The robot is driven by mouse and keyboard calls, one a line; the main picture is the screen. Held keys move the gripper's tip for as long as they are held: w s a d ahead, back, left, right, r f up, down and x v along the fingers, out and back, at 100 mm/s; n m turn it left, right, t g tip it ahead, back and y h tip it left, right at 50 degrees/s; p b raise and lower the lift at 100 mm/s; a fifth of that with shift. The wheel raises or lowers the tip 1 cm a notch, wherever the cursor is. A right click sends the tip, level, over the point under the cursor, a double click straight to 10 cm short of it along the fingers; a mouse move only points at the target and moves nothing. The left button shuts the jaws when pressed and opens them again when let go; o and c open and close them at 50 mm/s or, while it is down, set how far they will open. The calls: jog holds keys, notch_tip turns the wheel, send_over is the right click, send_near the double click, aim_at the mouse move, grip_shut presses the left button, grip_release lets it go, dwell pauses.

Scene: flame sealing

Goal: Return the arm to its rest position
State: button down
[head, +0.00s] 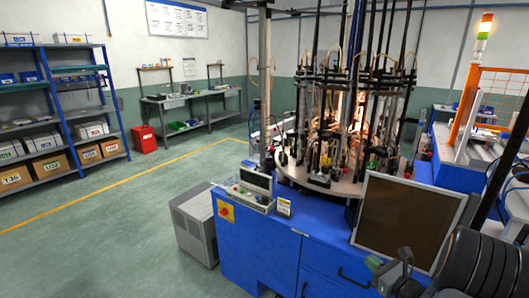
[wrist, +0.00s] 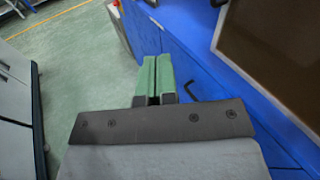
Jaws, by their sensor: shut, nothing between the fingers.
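My gripper (wrist: 155,76) shows in the wrist view with its two green fingers side by side and shut, with nothing between them. It points along the blue front of the machine cabinet (wrist: 185,45), apart from any object that I can make out. In the head view, part of my dark arm shows at the lower right corner. A small grey-green end part (head: 390,270) there may be my gripper, in front of the brown panel.
The blue cabinet (head: 255,250) carries a round sealing machine (head: 320,190) with many rods and a glowing flame. A dark brown panel (head: 408,222) stands at its front right. A grey box (head: 195,225) stands left of the cabinet. Open green floor (head: 90,235) lies further left.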

jog(key=s+a+f+n+g+y, duration=0.1)
jog(key=s+a+n+g, duration=1.15)
jog(key=n, duration=0.45)
jog(key=s+a+r+n+h, duration=0.3)
jog(key=a+r+n+h, duration=0.4)
jog(key=r+n, duration=0.3)
jog(key=n, duration=0.4)
jog(key=shift+a+r+t, duration=0.35)
jog(key=shift+a, duration=0.05)
jog(key=shift+s+d, duration=0.1)
